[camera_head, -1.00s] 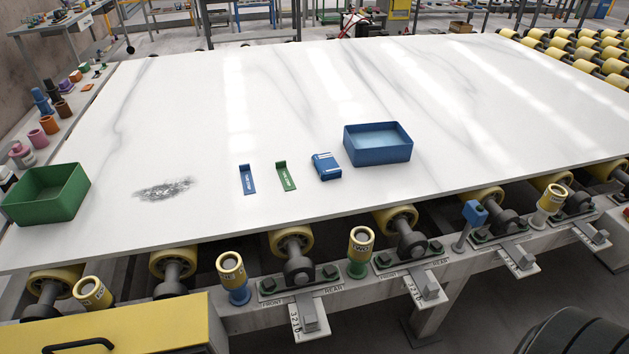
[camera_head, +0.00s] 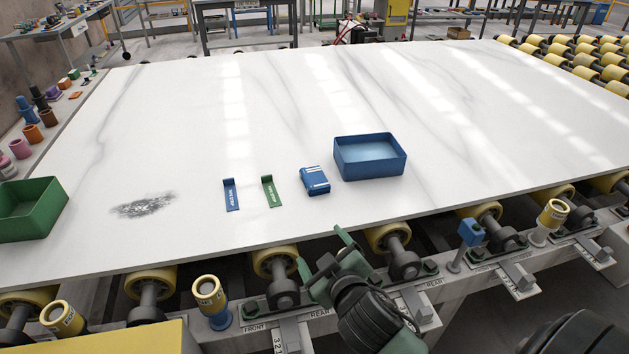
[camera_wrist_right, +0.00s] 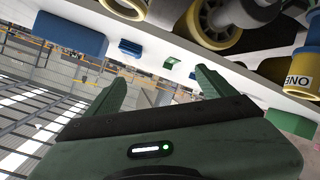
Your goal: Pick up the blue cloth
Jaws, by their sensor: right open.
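The blue cloth (camera_head: 315,181) is a small folded blue bundle with white stripes, lying on the white stone slab (camera_head: 250,105) near its front edge. My right gripper (camera_head: 322,249) is open and empty, in front of the slab's front edge and apart from the cloth. In the right wrist view the open fingers (camera_wrist_right: 160,85) show with nothing between them, and the cloth (camera_wrist_right: 131,48) is seen small beyond them. My left gripper is in neither view.
A blue bin (camera_head: 370,172) stands just right of the cloth. A green tag (camera_head: 272,192) and a blue tag (camera_head: 231,195) lie to its left. A green bin (camera_head: 40,218) is at the far left, near a dark smudge (camera_head: 144,205). Yellow rollers (camera_head: 387,236) line the front.

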